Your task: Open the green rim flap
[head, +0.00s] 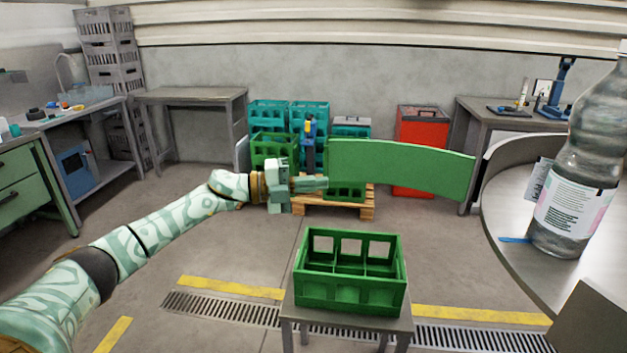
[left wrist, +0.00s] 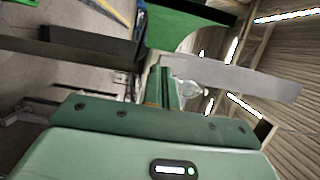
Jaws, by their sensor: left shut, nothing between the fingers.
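The green rim flap (head: 400,168) is a long, slightly curved green panel in the head view. Its right end lies by the rim of the round grey table, and its left end reaches out over the floor. My left gripper (head: 322,184) is shut and empty at the lower left end of the flap. I cannot tell whether the fingers touch it. In the left wrist view a green panel (left wrist: 184,24), apparently the flap, shows at the top, beyond the gripper body. My right gripper is not in view.
The round table (head: 508,212) on the right carries a large clear bottle (head: 580,160). A green crate (head: 352,288) stands on a small stool in front. Stacked crates (head: 275,150), a pallet (head: 318,209) and a red box (head: 420,128) stand behind. The floor left of the stool is clear.

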